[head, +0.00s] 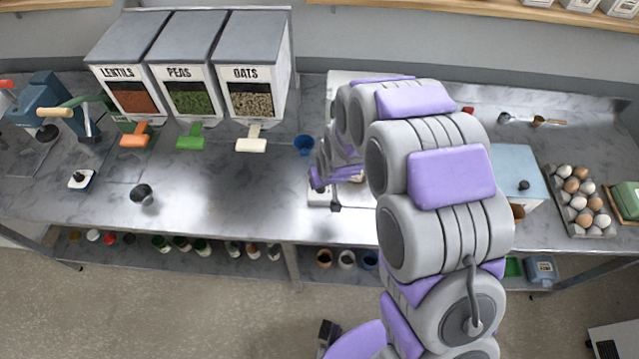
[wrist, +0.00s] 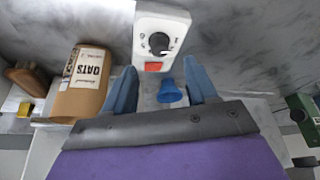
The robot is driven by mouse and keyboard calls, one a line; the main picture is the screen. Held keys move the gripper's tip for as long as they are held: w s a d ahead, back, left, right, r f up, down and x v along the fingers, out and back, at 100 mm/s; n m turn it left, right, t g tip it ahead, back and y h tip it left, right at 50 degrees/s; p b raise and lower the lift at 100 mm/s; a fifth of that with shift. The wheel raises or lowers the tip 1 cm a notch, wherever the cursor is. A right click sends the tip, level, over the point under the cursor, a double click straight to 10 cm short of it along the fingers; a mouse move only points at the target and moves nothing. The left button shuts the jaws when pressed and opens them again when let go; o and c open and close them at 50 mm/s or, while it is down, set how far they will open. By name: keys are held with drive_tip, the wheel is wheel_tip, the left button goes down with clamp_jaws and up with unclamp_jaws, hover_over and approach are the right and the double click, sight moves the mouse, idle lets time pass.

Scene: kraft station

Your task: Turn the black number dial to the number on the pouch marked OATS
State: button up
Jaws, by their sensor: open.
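The black number dial (wrist: 159,43) is on the face of a white device (wrist: 163,18) in the wrist view; its marks are too small to read. An orange-red patch (wrist: 153,66) sits below the dial. The brown pouch marked OATS (wrist: 88,88) lies left of the device; I cannot read its number. My gripper (wrist: 160,76) is open, its two blue fingers apart with the device beyond them; I see no contact with the dial. In the head view the white device (head: 319,197) shows below my gripper (head: 323,180), and my arm hides much of that area.
A blue cup (wrist: 171,92) shows between my fingers in the wrist view. Dispensers for lentils, peas and oats (head: 250,95) stand at the back left. An egg tray (head: 582,200) and a pale-blue box (head: 517,165) are at the right.

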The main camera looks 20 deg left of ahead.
drive_tip(key=x, duration=0.6)
drive_tip(key=shift+a, duration=0.2)
drive_tip(key=shift+w+a+f, duration=0.1)
drive_tip(key=shift+a+f, duration=0.15)
drive_tip(key=shift+f, duration=0.05)
drive_tip(key=shift+d+r, duration=0.1)
drive_tip(key=shift+d, duration=0.55)
drive_tip(key=shift+c, duration=0.5)
drive_tip(key=shift+a, duration=0.35)
drive_tip(key=c, duration=0.9)
